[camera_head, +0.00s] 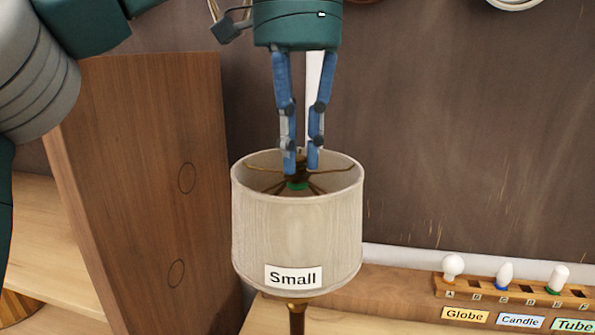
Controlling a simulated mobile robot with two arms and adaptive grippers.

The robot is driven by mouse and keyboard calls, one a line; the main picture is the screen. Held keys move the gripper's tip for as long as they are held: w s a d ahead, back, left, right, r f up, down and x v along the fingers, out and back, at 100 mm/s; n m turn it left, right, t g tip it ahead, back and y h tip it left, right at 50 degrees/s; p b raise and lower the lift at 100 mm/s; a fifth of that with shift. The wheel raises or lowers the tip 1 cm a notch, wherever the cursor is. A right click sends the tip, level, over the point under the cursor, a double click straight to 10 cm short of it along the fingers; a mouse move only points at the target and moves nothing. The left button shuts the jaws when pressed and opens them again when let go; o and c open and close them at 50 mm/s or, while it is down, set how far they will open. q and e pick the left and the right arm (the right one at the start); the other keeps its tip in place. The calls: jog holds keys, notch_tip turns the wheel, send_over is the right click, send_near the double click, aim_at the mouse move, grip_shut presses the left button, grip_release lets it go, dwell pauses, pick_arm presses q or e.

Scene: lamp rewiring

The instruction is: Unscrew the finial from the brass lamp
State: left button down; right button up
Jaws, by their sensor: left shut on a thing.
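The brass lamp (297,317) stands below me with a pale fabric shade marked "Small" (297,240). Brass spokes (262,168) cross the open top of the shade. My left gripper (302,168) points straight down into the shade's top, with its blue fingers at the centre where the spokes meet. It is shut on the finial, which is mostly hidden between the fingertips. A small green part (298,185) shows just below them. My right gripper is out of view.
A tall brown wooden panel (160,180) stands close on the left. At the lower right, a wooden bulb rack (520,290) holds several bulbs, with Globe, Candle and Tube labels in front. A dark wall (450,130) is behind the lamp.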

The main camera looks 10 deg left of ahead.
pick_arm(q)
jog(key=shift+s+d+f+n+b, duration=0.15)
jog(key=shift+n+b, duration=0.45)
jog(key=shift+n, duration=0.1)
jog(key=shift+n+b, duration=0.3)
jog(key=shift+n, duration=0.3)
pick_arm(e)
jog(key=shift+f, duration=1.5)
pick_arm(q)
jog(key=c, duration=1.6)
grip_release()
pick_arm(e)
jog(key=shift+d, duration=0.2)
pick_arm(q)
jog(key=shift+o, duration=0.2)
jog(key=shift+r, duration=0.2)
